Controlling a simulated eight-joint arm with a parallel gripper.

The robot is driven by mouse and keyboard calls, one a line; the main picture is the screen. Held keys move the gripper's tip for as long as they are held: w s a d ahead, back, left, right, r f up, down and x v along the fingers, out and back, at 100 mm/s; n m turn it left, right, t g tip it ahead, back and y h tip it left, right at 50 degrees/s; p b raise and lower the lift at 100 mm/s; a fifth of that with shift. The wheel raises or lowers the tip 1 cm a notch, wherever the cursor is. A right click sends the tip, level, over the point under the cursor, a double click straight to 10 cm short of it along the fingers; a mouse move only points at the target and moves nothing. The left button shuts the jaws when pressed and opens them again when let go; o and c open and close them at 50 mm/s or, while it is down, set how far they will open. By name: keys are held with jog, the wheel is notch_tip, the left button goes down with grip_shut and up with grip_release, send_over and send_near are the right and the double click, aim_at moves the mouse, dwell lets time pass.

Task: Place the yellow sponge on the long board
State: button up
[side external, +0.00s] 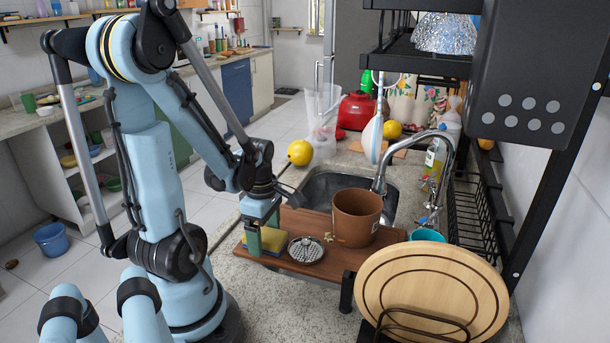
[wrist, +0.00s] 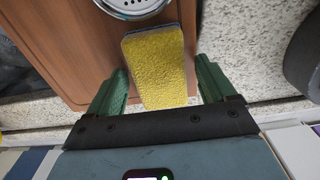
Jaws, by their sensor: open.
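The yellow sponge (side external: 272,241) lies on the near left end of the long brown board (side external: 328,256), with a dark layer under its yellow top. In the wrist view the sponge (wrist: 156,65) lies lengthwise between the two green fingers, near the edge of the board (wrist: 75,45). My gripper (side external: 264,228) points down at the sponge in the side view. In the wrist view its fingers (wrist: 162,74) are spread, one on each side of the sponge, with visible gaps. One finger partly hides the sponge in the side view.
A round metal strainer (side external: 306,250) lies just right of the sponge. A brown pot (side external: 357,217) stands further right on the board. Behind are the sink (side external: 322,186) and faucet (side external: 412,140). A round wooden board (side external: 432,290) stands in a rack at front right.

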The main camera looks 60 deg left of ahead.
aim_at(265, 234)
jog(key=shift+r, duration=6)
jog(key=w+d+m+t, duration=0.3)
jog(key=w+d+m, duration=0.2)
jog(key=m, duration=0.8)
jog(key=w+d+m+t, duration=0.4)
jog(key=w+d+m, duration=0.2)
jog(key=d+m, duration=0.5)
jog(key=shift+d+m, duration=0.35)
jog(key=shift+m, duration=1.15)
